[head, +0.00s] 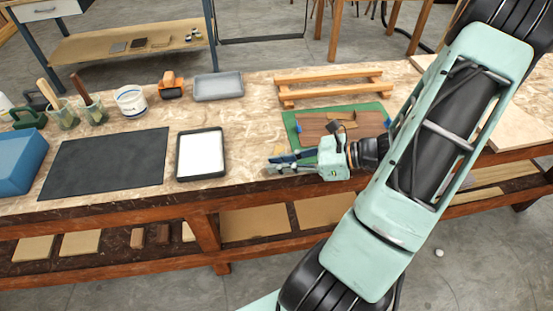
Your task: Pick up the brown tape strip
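A brown wood sheet (316,130) lies on a green mat (293,126) on the workbench, with small blue pieces at its edges. A small tan-brown piece (348,125) lies on the sheet; it may be the brown tape strip, but it is too small to be sure. My gripper (272,164) points left, low over the bench's front edge, just front-left of the green mat. Its fingers are small and seen from the side, with dark blue between or behind them, so I cannot tell its opening or whether it holds anything. My arm covers the mat's right side.
A black tray with a white inside (222,155) stands left of my gripper. A dark mat (105,163), a blue box (18,160), brush cups and a white tub (131,101) are further left. A wooden rack (330,84) stands behind the green mat.

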